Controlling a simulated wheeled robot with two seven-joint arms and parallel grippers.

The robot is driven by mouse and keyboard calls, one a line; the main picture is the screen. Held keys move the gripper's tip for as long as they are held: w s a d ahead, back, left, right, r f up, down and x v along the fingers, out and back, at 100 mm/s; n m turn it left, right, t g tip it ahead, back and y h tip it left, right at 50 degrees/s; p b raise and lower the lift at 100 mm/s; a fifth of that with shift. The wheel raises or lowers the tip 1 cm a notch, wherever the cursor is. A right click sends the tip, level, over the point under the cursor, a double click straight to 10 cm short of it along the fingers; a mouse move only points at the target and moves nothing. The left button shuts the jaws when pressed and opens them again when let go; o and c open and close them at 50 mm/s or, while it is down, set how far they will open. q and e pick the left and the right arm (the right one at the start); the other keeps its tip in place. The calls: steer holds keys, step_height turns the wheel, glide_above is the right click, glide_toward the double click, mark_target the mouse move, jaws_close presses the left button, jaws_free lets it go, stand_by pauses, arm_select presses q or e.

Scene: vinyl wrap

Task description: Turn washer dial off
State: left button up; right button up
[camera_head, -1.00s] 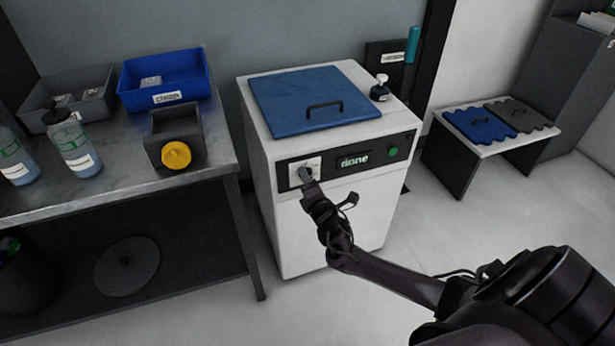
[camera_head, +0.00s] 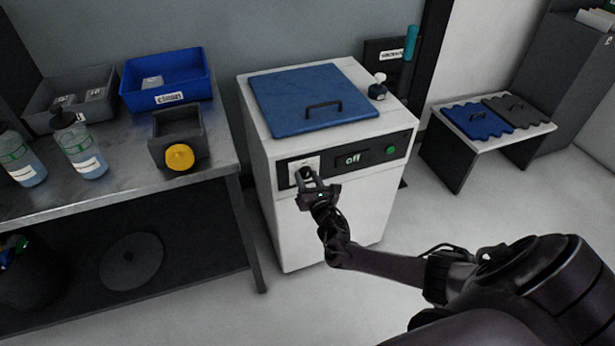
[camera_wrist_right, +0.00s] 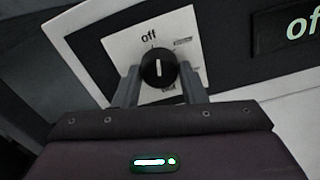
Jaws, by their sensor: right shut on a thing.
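The white washer (camera_head: 335,225) stands in the middle of the head view. Its display (camera_head: 353,160) reads "off". The black round dial (camera_wrist_right: 158,68) sits on a white plate on the front panel, and its white mark points up towards the printed word "off". My right gripper (camera_head: 306,179) is at the dial. In the right wrist view its two fingers (camera_wrist_right: 160,82) are on either side of the dial, shut on it. My left gripper is in no view.
A blue lid (camera_head: 310,97) with a handle covers the washer top, with a small bottle (camera_head: 378,88) beside it. A green button (camera_head: 391,149) is right of the display. A metal bench (camera_head: 120,180) with bins and bottles stands at left. Open floor lies at right.

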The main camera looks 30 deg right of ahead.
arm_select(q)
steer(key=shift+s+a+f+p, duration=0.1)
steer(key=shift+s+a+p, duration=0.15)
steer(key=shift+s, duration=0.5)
arm_select(e)
steer(key=shift+n, duration=1.3)
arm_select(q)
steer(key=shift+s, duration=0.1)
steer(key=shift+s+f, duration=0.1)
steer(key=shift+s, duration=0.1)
arm_select(e)
steer(key=shift+d, duration=0.1)
steer(key=o, duration=1)
steer(key=shift+c, duration=0.2)
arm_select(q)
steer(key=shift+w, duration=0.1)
